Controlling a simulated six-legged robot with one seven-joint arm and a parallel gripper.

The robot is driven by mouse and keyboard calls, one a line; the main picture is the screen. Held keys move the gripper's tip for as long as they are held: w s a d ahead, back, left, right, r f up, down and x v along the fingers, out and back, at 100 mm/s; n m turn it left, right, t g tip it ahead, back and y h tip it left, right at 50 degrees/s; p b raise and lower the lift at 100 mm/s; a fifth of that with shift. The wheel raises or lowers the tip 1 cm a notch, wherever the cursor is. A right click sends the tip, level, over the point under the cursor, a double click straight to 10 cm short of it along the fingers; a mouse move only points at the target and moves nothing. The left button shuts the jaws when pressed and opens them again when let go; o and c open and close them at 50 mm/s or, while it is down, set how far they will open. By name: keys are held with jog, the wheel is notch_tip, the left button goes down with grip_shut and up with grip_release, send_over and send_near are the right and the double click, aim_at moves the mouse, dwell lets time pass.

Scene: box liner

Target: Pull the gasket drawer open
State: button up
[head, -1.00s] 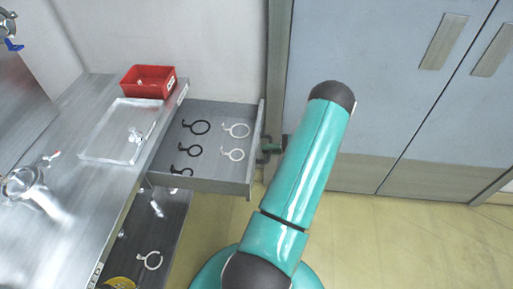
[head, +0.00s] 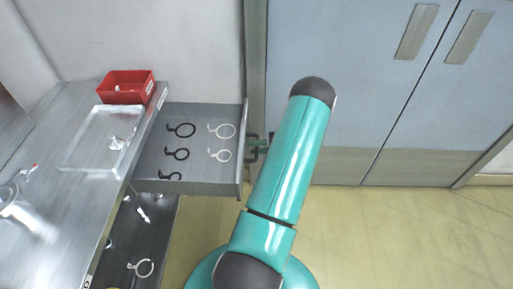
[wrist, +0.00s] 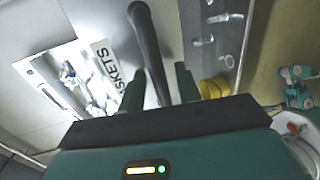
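The gasket drawer (head: 205,187) stands pulled out from under the steel counter in the head view. Black and white ring-shaped gaskets (head: 222,131) lie inside it. Its handle (head: 251,148) is on the front panel at the right. My gripper (head: 258,146) is at that handle, partly hidden by my teal arm. In the wrist view, the dark handle bar (wrist: 150,50) runs between my two gripper fingers (wrist: 160,85), which are close on either side of it. Their contact surfaces are not clearly shown. A white label reading "GASKETS" (wrist: 118,72) shows to the left of the bar.
A red bin (head: 127,88) and a clear tray (head: 88,150) stand on the counter (head: 75,235). A lower shelf (head: 140,235) holds a white ring. Blue-grey cabinet doors (head: 350,90) stand behind my arm. The yellow floor (head: 390,235) at the right is clear.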

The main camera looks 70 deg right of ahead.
jog(key=v, duration=1.3)
jog(key=shift+s, duration=0.3)
